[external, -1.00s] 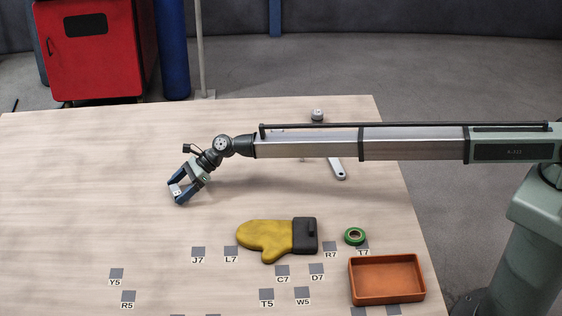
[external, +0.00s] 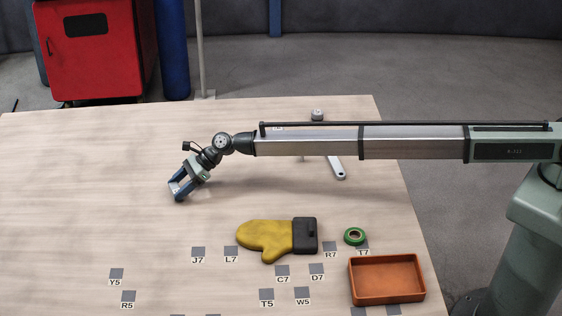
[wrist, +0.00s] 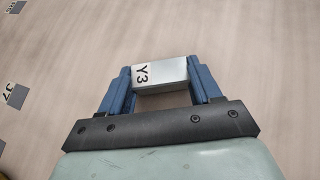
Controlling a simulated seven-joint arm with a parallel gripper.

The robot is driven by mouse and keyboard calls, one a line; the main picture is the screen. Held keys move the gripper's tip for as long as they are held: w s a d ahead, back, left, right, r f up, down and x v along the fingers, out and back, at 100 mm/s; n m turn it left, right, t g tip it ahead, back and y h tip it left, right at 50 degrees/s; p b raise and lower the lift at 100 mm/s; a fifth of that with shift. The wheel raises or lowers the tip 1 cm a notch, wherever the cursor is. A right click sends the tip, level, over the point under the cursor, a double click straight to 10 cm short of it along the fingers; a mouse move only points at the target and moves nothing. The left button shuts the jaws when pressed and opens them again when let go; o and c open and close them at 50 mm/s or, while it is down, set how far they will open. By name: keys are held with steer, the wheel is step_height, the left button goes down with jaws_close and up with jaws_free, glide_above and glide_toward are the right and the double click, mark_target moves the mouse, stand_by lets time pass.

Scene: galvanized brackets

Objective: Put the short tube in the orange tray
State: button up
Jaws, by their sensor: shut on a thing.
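The short tube (wrist: 167,73) is a small, square-sided, pale grey metal piece marked Y3. In the wrist view it sits crosswise between the two blue fingers of my gripper (external: 175,191), which are shut on it. In the external view the fingers mostly hide it, low over the left part of the table; I cannot tell whether it touches the wood. The orange tray (external: 387,299) is at the table's lower right, empty, far from my gripper.
A yellow mitt with a dark cuff (external: 306,236) lies between my gripper and the tray. A green tape roll (external: 354,236) is just above the tray. A wrench (external: 338,170) lies partly under my arm. Labelled grey squares (external: 198,252) mark the front; the left table is clear.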

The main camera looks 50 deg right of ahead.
step_height(320, 180, up, 8)
steer(key=shift+r, duration=0.4)
steer(key=shift+s+a+r, duration=0.15)
steer(key=shift+a, duration=0.05)
steer(key=s+a+n+g, duration=0.1)
steer(key=s+a, duration=0.8)
steer(key=s, duration=0.2)
steer(key=s+n+g, duration=0.1)
steer(key=s+n, duration=0.1)
steer(key=s, duration=1.7)
steer(key=n+g+h, duration=0.2)
steer(key=n+g, duration=0.8)
glide_above(385, 279)
steer(key=shift+a+f, duration=0.1)
steer(key=shift+f, duration=4.5)
